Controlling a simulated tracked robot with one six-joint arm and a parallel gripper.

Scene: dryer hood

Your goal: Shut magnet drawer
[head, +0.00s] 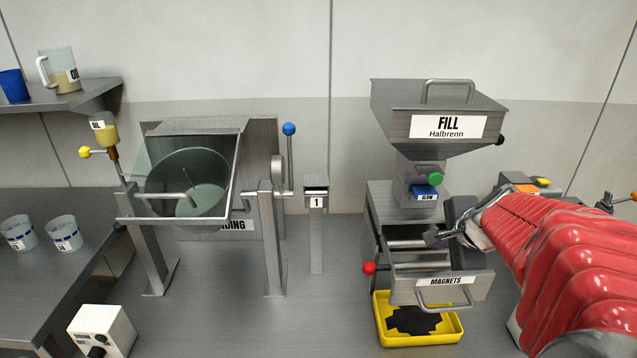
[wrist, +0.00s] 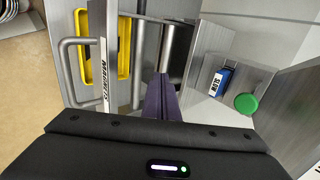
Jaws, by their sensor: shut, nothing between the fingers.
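The magnet drawer (head: 398,289) is grey metal with a white MAGNETS label and a bar handle. In the head view it stands pulled out below the FILL hopper, with metal bars showing inside. The drawer front (wrist: 109,25) and its handle are at the left in the wrist view. My gripper (head: 432,238) reaches in from the right, over the open drawer, behind its front panel. Its dark fingers (wrist: 163,80) are together and empty in the wrist view, close to the bars. I cannot tell whether they touch anything.
A yellow tray (head: 455,331) with a dark pattern stands under the drawer. A red-knobbed lever (head: 369,268) is at the drawer's left. The FILL hopper (head: 400,124), blue SLOW switch (head: 426,192) and green knob (head: 430,179) are above. A numbered post (head: 316,230) stands left.

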